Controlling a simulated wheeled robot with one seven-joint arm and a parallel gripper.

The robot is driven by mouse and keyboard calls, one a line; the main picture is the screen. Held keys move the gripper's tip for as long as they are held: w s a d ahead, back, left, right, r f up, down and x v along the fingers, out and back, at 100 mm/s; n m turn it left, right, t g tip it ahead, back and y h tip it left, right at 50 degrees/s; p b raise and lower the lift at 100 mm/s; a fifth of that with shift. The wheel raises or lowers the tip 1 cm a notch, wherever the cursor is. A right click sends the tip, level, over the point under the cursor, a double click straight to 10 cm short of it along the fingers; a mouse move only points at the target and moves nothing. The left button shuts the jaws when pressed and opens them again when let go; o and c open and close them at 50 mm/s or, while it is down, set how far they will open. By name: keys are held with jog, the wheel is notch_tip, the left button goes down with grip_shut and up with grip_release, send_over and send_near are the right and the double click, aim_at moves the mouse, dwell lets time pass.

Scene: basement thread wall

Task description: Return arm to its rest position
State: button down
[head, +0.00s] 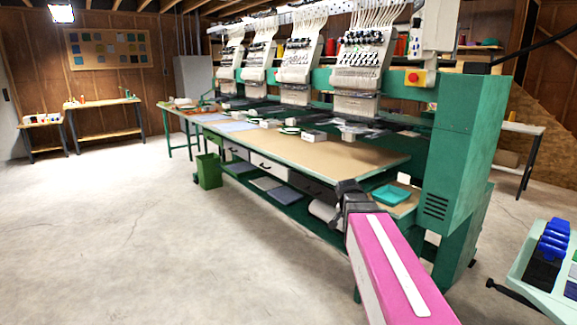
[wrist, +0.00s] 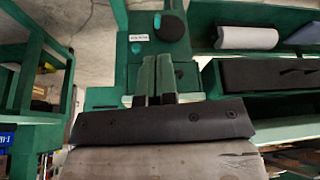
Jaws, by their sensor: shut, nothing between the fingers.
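My arm, pink with a white strip, reaches from the bottom of the head view toward the front edge of the embroidery machine's table (head: 320,150). My gripper shows in the wrist view (wrist: 155,62) with its two fingers side by side, closed, and nothing held between them. In the head view the dark wrist end is near the table's front right corner, and the fingertips cannot be made out there.
The green embroidery machine (head: 465,150) stands to the right with several heads above the table. A green bin (head: 208,170) stands at the table's left end. A cart top with blue items (head: 545,265) is at the lower right. The concrete floor (head: 130,230) at left is clear.

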jog(key=s+a+f+n+g+y, duration=0.1)
jog(key=s+a+f+n, duration=0.1)
jog(key=s+f+n, duration=0.2)
jog(key=s+a+f+n+g+y, duration=0.1)
jog(key=s+a+f+n+g, duration=0.1)
jog(key=s+f, duration=0.9)
jog(key=shift+s+a+f+n+y, duration=0.35)
jog(key=shift+a+f+n, duration=0.2)
jog(key=shift+a+n, duration=0.3)
